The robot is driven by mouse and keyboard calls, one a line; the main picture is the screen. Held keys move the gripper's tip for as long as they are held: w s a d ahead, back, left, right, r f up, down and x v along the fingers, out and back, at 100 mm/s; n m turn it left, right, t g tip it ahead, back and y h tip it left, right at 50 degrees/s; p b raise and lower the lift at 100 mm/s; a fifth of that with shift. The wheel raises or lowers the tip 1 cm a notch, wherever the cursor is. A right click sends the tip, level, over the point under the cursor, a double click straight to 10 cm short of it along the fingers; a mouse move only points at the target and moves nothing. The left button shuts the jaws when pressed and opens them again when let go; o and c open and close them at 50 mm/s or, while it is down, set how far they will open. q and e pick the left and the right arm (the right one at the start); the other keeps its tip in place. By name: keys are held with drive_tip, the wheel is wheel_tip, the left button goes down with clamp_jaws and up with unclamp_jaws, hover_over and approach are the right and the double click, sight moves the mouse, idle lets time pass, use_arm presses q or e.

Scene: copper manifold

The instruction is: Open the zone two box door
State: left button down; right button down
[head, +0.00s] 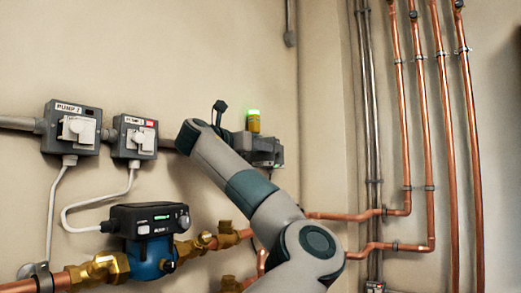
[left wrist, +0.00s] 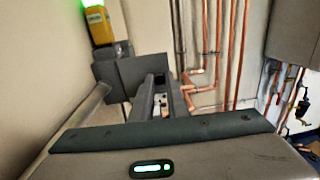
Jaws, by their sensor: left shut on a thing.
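A small grey box (head: 268,147) is on the wall behind my left forearm, with a yellow lamp (head: 253,122) lit green at its top. I see no zone label on it. In the left wrist view the box (left wrist: 107,72) is close ahead, below the lamp (left wrist: 98,25). My left gripper (left wrist: 160,84) reaches to the box's right side, its fingers shut on a part of the box. That part is mostly hidden by the fingers, and I cannot tell how far the door stands open. My right gripper is not in view.
Left of my arm are the PUMP 2 box (head: 72,127), a second switch box (head: 134,137) and a blue pump (head: 150,245) on copper pipe. Upright copper pipes (head: 420,120) line the wall at right. The wall above the lamp is mostly bare.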

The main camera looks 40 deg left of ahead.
use_arm(q)
drive_tip(key=c, duration=1.7)
unclamp_jaws()
drive_tip(key=shift+r, duration=0.1)
drive_tip(key=d+r, duration=0.3)
drive_tip(key=w+d+r, duration=0.1)
drive_tip(key=d+r, duration=0.3)
drive_tip(key=w+d+r, duration=0.1)
drive_tip(key=d+r, duration=0.2)
drive_tip(key=d, duration=0.1)
drive_tip(key=shift+d+r, duration=0.25)
drive_tip(key=shift+r, duration=0.1)
